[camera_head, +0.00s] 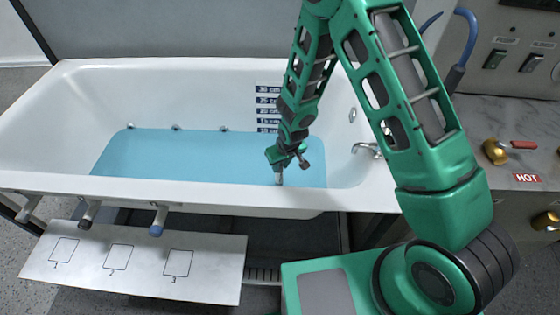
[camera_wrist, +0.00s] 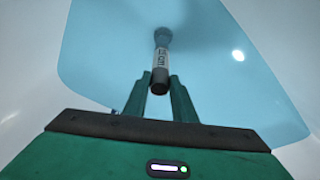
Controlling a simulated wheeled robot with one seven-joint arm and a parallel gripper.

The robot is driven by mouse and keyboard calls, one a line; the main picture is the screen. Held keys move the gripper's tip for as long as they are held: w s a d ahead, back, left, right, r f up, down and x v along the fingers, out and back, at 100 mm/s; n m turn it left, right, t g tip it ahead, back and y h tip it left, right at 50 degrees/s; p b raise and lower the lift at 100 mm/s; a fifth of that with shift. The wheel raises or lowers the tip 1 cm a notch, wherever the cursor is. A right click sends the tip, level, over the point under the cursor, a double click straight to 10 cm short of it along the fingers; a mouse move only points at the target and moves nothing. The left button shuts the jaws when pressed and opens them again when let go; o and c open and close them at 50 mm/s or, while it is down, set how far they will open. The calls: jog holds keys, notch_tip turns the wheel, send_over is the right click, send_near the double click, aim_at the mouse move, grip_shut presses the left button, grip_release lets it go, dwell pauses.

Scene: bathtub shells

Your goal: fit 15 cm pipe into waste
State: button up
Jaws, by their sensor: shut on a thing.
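The white bathtub (camera_head: 120,188) holds blue water (camera_head: 190,158). My gripper (camera_head: 281,167) is inside the tub near its front right, low over the water. In the wrist view my gripper (camera_wrist: 161,86) is shut on a pale pipe (camera_wrist: 161,58) with a dark near end and a label ending in "cm"; the number is hard to read. The pipe (camera_head: 279,179) shows as a short piece below the jaws in the head view. Its far end meets a darker round patch, perhaps the waste (camera_wrist: 162,34), under the water. I cannot tell whether the pipe is seated in it.
Depth labels (camera_head: 268,108) mark the inner wall. A tap (camera_head: 367,149) sits at the right end.

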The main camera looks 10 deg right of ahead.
aim_at(281, 174)
jog(key=shift+f, duration=2.95)
dwell(1.3)
jog(key=o, duration=1.1)
jog(key=v, duration=1)
jog(key=shift+s+r, duration=0.1)
jog(key=shift+r, duration=0.2)
